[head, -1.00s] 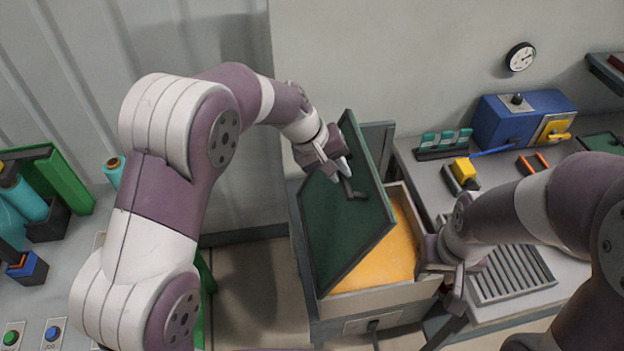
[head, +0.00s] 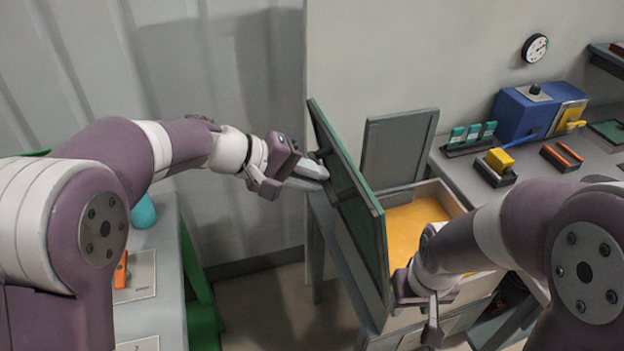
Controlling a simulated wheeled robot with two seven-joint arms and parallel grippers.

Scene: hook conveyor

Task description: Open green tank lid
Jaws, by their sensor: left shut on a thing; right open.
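The green tank lid (head: 357,215) stands steeply raised along the left side of the tank, its green face turned left. My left gripper (head: 314,168) is shut on the lid's handle, which is mostly hidden by the fingers, at the lid's upper left face. The tank (head: 440,190) is open on top and holds an orange-yellow content (head: 413,232). My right gripper (head: 430,318) is open and empty at the tank's front, close to the lid's lower front corner. I cannot tell whether it touches the tank.
A grey panel (head: 398,148) stands upright behind the tank. A bench (head: 445,163) to the right carries a blue box (head: 522,115), a yellow block (head: 500,160) and a teal rack (head: 472,136). A table (head: 165,255) stands at left. Floor shows between table and tank.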

